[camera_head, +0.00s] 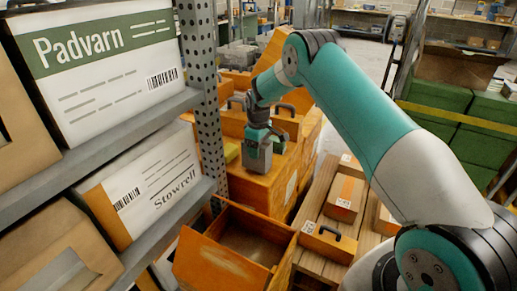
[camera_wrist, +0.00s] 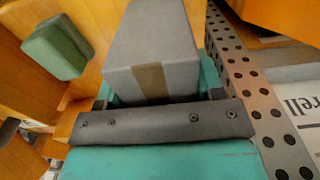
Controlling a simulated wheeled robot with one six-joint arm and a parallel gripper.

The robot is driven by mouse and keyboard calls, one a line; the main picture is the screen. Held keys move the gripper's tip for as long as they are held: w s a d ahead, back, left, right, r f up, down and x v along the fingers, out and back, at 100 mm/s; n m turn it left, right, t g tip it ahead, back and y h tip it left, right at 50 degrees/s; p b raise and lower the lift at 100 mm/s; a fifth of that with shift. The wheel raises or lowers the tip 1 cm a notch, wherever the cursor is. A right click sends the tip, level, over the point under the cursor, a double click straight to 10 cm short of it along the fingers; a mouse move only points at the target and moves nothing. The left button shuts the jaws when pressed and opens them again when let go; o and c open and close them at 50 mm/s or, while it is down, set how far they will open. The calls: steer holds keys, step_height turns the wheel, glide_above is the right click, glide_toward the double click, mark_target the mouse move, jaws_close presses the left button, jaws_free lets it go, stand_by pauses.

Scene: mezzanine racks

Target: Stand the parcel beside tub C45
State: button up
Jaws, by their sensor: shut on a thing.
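My gripper (camera_head: 262,138) is shut on a grey box-shaped parcel (camera_head: 257,158) with a brown tape stripe. In the wrist view the parcel (camera_wrist: 155,50) sits between the teal jaws, behind the dark bar of my gripper (camera_wrist: 155,98). In the head view it is at the front of a stack of orange tubs (camera_head: 268,186); I cannot tell whether it touches the surface beneath. No label reading C45 is legible, so I cannot tell which tub that is. A small green block (camera_wrist: 57,47) lies left of the parcel in the wrist view.
A perforated rack post (camera_head: 203,80) stands close left of my gripper, also in the wrist view (camera_wrist: 255,95). Racks hold a Padvarn box (camera_head: 110,55) and a Stowrell box (camera_head: 150,190). An open orange bin (camera_head: 225,262) is below; green crates (camera_head: 440,97) stand right.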

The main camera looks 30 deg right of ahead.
steer(key=shift+f, duration=0.5)
steer(key=o, duration=1.1)
steer(key=shift+f, duration=0.15)
